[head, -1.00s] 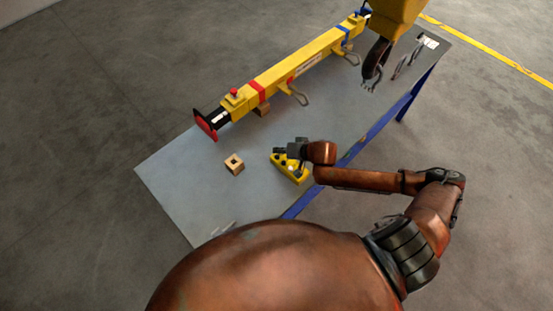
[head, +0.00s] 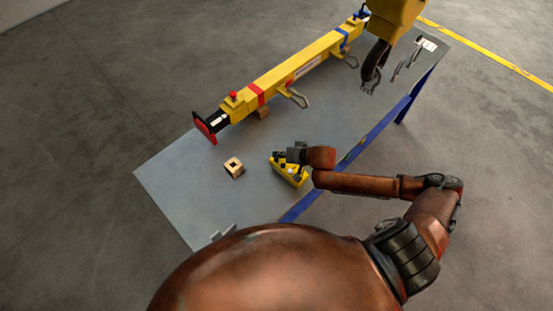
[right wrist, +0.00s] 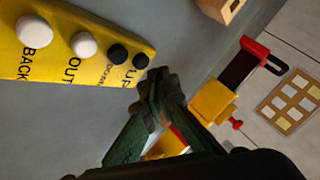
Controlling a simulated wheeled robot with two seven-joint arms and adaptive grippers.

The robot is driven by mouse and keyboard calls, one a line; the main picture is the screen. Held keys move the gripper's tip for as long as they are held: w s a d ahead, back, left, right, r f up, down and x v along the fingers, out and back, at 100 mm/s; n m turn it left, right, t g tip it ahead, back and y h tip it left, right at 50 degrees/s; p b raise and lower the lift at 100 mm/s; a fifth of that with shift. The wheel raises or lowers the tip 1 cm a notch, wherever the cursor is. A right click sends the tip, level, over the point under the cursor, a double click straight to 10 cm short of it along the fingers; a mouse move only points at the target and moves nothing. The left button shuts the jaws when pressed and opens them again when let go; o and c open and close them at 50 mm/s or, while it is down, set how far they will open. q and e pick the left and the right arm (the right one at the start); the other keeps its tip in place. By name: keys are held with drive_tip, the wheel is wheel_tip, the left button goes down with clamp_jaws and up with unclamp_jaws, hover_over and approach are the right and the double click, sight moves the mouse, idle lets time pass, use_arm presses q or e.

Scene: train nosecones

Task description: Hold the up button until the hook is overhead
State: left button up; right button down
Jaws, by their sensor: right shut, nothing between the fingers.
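The yellow control pendant (head: 288,172) lies on the grey table. In the right wrist view the pendant (right wrist: 60,50) shows white BACK and OUT buttons and two dark buttons, the end one being the UP button (right wrist: 142,61). My right gripper (head: 294,155) is shut and empty over the pendant. In the right wrist view its fingertips (right wrist: 157,82) meet right beside the UP button; I cannot tell whether they touch it. A dark hook (head: 372,70) hangs beneath a yellow hoist block (head: 396,20) near the table's far right part. My left gripper is not in view.
A yellow lifting beam (head: 290,75) with a red end plate runs along the table's (head: 190,185) far side. A small wooden block (head: 234,167) sits left of the pendant. Shackles (head: 413,55) lie near the far right corner.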

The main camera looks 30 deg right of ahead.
drive_tip(key=shift+f, duration=0.15)
idle(0.5)
drive_tip(key=shift+f+p, duration=0.25)
drive_tip(key=shift+p, duration=0.05)
